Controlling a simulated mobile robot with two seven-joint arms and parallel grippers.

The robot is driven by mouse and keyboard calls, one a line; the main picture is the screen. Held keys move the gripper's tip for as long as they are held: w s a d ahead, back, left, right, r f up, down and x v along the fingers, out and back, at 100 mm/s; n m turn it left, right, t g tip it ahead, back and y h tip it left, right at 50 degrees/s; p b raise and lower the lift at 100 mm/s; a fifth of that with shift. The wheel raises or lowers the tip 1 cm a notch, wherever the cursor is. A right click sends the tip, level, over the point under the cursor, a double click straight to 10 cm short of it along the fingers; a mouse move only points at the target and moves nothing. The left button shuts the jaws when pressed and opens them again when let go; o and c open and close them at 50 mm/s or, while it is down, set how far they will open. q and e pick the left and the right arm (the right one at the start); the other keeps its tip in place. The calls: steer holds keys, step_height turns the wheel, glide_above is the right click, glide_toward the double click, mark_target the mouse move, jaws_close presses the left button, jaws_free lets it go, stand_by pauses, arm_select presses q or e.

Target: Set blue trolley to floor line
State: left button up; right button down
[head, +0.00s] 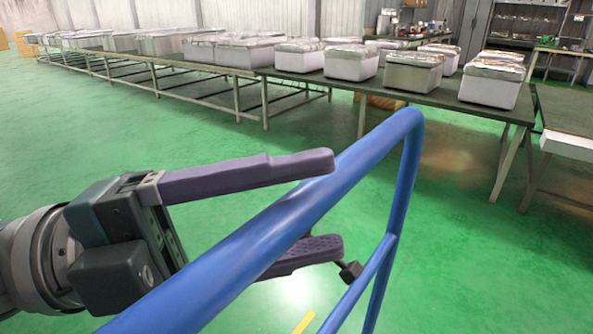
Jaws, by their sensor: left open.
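The blue trolley (404,185) shows as a tubular blue handle frame close in front of me, running from the bottom left up to a bend right of centre. My left gripper (338,215) is open. One purple-grey finger lies above the top blue bar and the other shows below it, so the bar passes between them. I cannot tell whether either finger touches the bar. A short piece of yellow floor line (304,322) shows at the bottom edge. The trolley's base and wheels are out of view. My right gripper is not in view.
A long row of dark-topped tables (440,98) with several grey-white boxes (492,84) stands across the back. Another table (567,110) stands at the right edge. Shelving (525,25) is at the back right. The green floor (150,150) between is clear.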

arm_select(q)
jaws_close()
stand_by(0.5)
stand_by(0.9)
